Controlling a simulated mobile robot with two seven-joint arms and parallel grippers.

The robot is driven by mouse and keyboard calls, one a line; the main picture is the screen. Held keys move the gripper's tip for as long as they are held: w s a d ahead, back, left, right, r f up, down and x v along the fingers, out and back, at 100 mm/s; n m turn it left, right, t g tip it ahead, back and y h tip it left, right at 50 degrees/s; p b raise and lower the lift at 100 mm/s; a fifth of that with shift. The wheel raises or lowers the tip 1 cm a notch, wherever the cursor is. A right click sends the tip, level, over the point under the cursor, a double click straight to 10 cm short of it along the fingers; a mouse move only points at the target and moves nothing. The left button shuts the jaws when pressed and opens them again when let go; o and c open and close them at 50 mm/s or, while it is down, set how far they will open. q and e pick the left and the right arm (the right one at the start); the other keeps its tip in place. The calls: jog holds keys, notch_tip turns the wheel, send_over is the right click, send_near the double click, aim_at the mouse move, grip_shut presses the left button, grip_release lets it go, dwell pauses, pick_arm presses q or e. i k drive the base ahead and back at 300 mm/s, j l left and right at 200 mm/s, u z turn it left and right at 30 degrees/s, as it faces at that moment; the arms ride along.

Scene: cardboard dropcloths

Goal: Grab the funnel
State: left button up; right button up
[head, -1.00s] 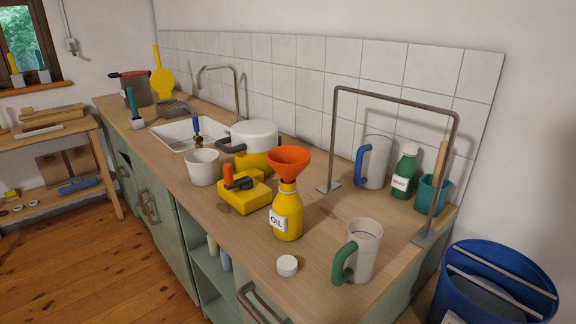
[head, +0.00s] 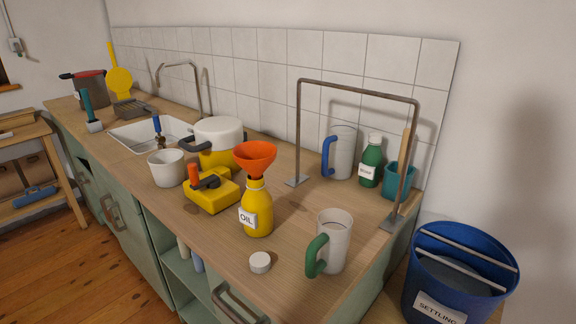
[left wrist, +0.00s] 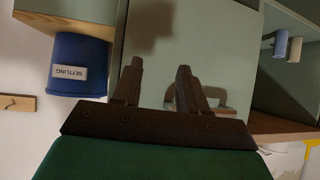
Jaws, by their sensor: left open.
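The orange funnel (head: 255,155) sits upright in the neck of the yellow oil bottle (head: 258,212) on the wooden counter, in the head view. The bottle stands near the counter's front edge, and its label reads OIL. Neither gripper shows in the head view. In the left wrist view my left gripper (left wrist: 158,82) is open, with its two dark fingers apart and nothing between them. It faces the pale green cabinet front. The funnel is not in the left wrist view.
A green-handled mug (head: 333,242) and a white cap (head: 260,262) stand near the bottle. A yellow block tool (head: 210,195) is to its left. A metal frame (head: 300,130) rises behind. The blue settling bucket (head: 458,275) is at the right; it also shows in the left wrist view (left wrist: 80,52).

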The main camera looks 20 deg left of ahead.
aim_at(254, 157)
jog(key=j+z, duration=0.55)
jog(key=j, duration=0.3)
jog(key=j+z, duration=0.1)
jog(key=j, duration=0.5)
jog(key=k+j, duration=0.15)
jog(key=j, duration=0.45)
jog(key=k+j+z, duration=0.15)
jog(key=j, duration=0.45)
jog(key=i, duration=0.05)
